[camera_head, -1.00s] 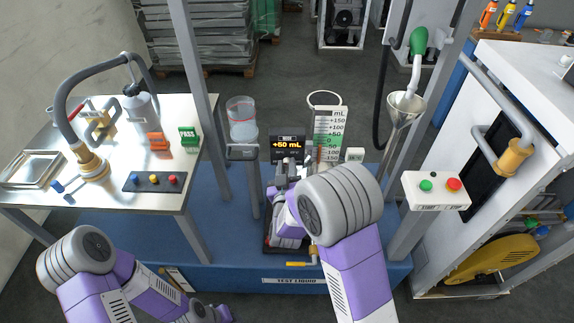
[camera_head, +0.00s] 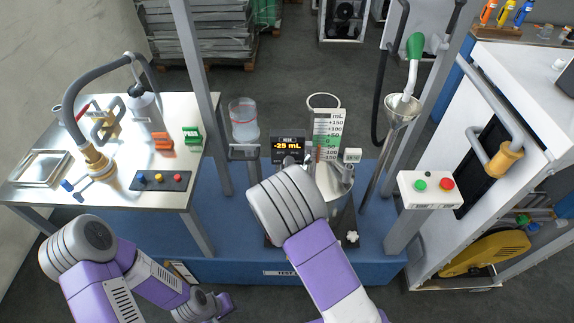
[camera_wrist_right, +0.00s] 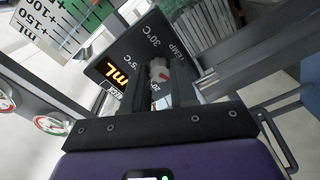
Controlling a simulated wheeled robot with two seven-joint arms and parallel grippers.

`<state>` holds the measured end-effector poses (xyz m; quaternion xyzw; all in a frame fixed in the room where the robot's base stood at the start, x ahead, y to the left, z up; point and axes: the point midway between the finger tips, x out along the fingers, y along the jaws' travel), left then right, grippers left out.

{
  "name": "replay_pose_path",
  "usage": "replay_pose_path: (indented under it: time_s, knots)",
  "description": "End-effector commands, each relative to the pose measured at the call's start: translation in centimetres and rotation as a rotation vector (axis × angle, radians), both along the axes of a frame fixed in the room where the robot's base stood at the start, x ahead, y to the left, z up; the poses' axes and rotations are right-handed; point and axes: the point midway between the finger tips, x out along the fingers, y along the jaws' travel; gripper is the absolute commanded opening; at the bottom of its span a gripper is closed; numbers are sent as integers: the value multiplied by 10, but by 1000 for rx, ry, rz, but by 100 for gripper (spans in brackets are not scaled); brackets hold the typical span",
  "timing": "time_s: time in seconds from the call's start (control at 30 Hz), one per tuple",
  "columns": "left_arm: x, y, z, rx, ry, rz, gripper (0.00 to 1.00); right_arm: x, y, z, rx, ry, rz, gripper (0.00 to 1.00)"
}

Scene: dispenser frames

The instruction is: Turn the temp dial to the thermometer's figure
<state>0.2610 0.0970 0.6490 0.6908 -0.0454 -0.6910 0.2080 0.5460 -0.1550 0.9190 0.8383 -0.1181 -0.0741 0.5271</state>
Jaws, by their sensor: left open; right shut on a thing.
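The temp dial (camera_wrist_right: 158,70) shows in the right wrist view as a pale knob with a red mark, on a dark panel (camera_wrist_right: 135,48) lettered TEMP, 15°C, 20 and 30°C. My right gripper (camera_wrist_right: 158,92) is shut on this knob; its fingers partly cover the 20 mark. A display (camera_head: 288,146) reads -25 mL. My left gripper (camera_head: 210,304) is low at the bottom left, open and empty.
The mL scale (camera_head: 326,135) stands right of the display, with a metal vessel (camera_head: 338,178) below it. A clear container (camera_head: 243,118) stands left. A start/stop box (camera_head: 432,189) is at right. A steel table (camera_head: 120,200) with several items is at left.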

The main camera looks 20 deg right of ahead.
Motion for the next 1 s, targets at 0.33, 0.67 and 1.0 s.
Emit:
replay_pose_path:
  time_s: [0.33,0.67,1.0]
  knots:
    - [0,0,4,0,0,0,43,0,0,-1,-68,22,0,0]
    - [0,0,4,0,0,0,43,0,0,-1,-70,22,0,0]
    - [0,0,4,0,0,0,43,0,0,-1,-68,21,0,52]
